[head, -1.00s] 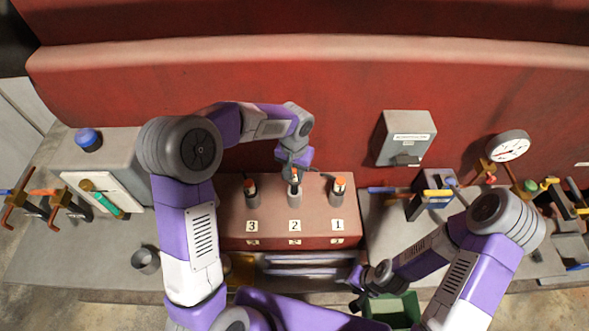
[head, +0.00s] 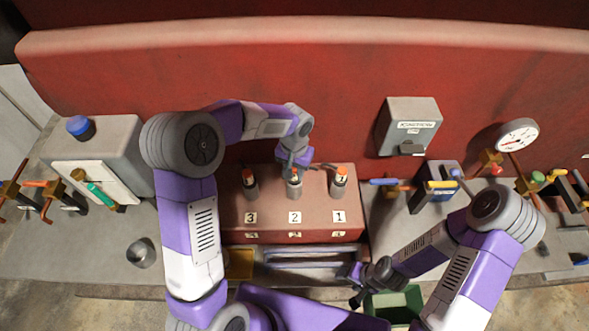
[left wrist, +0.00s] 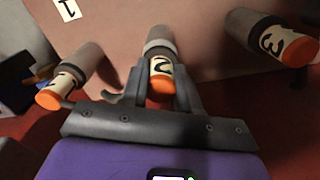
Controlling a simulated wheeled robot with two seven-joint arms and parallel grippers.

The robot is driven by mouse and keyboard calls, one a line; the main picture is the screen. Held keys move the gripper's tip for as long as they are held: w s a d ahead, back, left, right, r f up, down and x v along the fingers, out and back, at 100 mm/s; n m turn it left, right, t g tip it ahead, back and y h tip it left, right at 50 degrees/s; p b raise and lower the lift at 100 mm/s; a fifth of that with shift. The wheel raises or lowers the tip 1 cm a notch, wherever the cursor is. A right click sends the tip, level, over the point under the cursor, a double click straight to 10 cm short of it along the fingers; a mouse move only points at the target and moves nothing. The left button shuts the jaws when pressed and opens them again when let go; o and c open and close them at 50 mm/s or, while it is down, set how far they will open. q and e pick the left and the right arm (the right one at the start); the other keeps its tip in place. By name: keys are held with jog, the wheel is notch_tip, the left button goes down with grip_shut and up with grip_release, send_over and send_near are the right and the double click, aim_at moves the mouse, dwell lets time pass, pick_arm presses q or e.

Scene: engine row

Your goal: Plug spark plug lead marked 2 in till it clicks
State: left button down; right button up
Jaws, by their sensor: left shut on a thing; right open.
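The lead marked 2 (left wrist: 162,72), with a white number band and an orange end, is between the fingers of my left gripper (left wrist: 160,92), which is shut on it. In the head view my left gripper (head: 294,170) is over the middle grey post above label 2 (head: 295,217), and the lead is upright there in line with the post. Whether it is fully seated cannot be told. Leads 3 (head: 250,183) and 1 (head: 340,182) stand on either side, each orange-topped.
The reddish engine block (head: 320,212) carries the posts. A grey box (head: 408,128) is on the red wall. A gauge (head: 517,135) and pipe valves stand right. A cabinet with a blue knob (head: 81,127) is left. A grey cup (head: 141,254) and green bin (head: 395,304) are in front.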

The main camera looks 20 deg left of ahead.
pick_arm(q)
jog(key=shift+f+b, duration=0.55)
jog(key=shift+f, duration=0.15)
dwell(0.4)
jog(key=c, duration=0.8)
grip_release()
jog(key=shift+o, duration=0.2)
jog(key=shift+r, duration=0.1)
notch_tip(320, 180, up, 8)
jog(key=shift+f, duration=0.25)
